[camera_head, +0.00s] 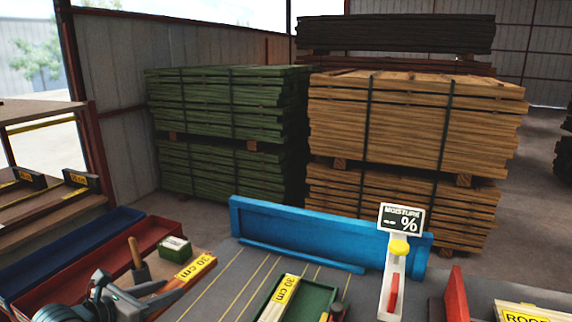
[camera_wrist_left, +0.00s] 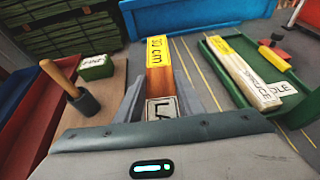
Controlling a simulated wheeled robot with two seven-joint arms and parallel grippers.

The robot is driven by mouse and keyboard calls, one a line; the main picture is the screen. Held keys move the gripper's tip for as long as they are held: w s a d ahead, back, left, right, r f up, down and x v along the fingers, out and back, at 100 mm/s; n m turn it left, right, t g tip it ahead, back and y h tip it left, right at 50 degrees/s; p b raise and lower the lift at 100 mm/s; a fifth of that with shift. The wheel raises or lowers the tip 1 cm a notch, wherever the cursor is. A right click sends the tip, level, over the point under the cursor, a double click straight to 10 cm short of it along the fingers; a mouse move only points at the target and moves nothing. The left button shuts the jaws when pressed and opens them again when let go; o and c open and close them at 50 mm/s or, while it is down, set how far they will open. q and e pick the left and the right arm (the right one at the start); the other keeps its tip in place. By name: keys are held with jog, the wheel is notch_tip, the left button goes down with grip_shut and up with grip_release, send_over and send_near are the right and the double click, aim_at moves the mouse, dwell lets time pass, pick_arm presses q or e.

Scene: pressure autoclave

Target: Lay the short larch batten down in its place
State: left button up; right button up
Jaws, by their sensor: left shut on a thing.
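The short larch batten (camera_wrist_left: 159,80) is orange-brown, with a yellow "30 cm" label at its far end and a white label beginning "LA" near my jaws. My left gripper (camera_wrist_left: 161,97) is shut on it, one finger on each side. In the head view the batten's labelled end (camera_head: 196,273) points to the upper right from my left gripper (camera_head: 152,293). I cannot tell whether its underside touches anything. A pale spruce batten (camera_wrist_left: 243,75), also marked 30 cm, lies in a green tray (camera_wrist_left: 219,45). My right gripper is not in view.
A moisture meter (camera_head: 397,265) with a yellow knob stands right of the green tray. A blue raised panel (camera_head: 300,232) closes the bench's back. A wooden-handled tool (camera_wrist_left: 68,85) and small green box (camera_wrist_left: 96,68) stand left. Grey bench with yellow lines (camera_head: 236,285) is clear between.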

pick_arm(q)
jog(key=s+d+m+g+h, duration=0.2)
jog(key=s+d, duration=0.2)
jog(key=s, duration=0.3)
jog(key=s+d+m+g+h, duration=0.2)
jog(key=s+d+m+h, duration=0.1)
jog(key=s, duration=0.5)
jog(key=shift+d+f, duration=0.35)
jog(key=shift+d, duration=0.1)
jog(key=shift+r, duration=0.15)
